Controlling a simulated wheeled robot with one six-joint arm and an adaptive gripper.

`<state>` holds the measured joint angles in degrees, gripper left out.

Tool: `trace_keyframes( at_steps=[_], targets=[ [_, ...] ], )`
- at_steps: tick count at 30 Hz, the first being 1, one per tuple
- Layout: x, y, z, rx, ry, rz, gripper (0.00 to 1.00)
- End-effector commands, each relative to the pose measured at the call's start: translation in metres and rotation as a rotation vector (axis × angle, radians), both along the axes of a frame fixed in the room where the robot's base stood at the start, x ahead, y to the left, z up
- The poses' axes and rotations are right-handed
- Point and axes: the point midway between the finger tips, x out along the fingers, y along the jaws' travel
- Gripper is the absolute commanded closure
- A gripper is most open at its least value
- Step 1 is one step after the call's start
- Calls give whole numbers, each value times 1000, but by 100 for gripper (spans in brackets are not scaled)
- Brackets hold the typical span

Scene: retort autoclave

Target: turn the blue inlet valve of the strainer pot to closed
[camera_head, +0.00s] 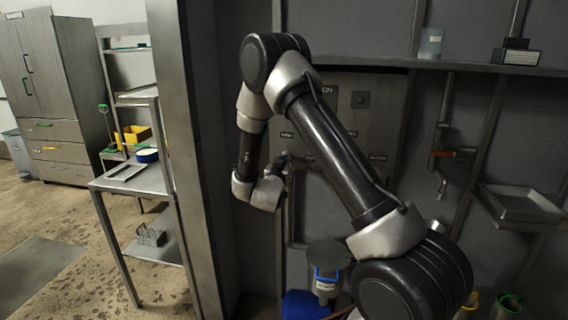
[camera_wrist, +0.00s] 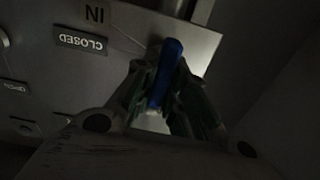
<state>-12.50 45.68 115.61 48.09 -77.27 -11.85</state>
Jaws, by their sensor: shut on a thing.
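The blue inlet valve handle (camera_wrist: 167,72) shows in the wrist view between the fingers of my gripper (camera_wrist: 160,95). The gripper is shut on it. The handle stands nearly upright in that picture, leaning a little to the right at its top. A "CLOSED" label (camera_wrist: 80,41) is to its left on the grey panel, and an "OPEN" label (camera_wrist: 14,87) is further left. In the head view my gripper (camera_head: 285,163) is at the panel behind my arm, with a small bit of blue at its tip. The strainer pot itself I cannot make out for sure.
A grey panel (camera_head: 340,90) with labels is behind my arm. A red-handled valve (camera_head: 442,153) and a metal tray (camera_head: 525,203) are to the right. A blue-handled vessel (camera_head: 327,281) stands below. A metal post (camera_head: 205,150) rises close on the left.

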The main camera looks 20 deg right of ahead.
Motion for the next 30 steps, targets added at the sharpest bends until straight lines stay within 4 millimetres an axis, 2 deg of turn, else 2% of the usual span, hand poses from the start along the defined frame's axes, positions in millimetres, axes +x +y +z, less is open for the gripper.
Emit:
trace_keyframes(
  at_steps=[8, 30],
  targets=[
    [-1, 0, 0, 131, -87, 0, 100],
    [-2, -2, -2, 707, -476, -1, 100]
  ],
)
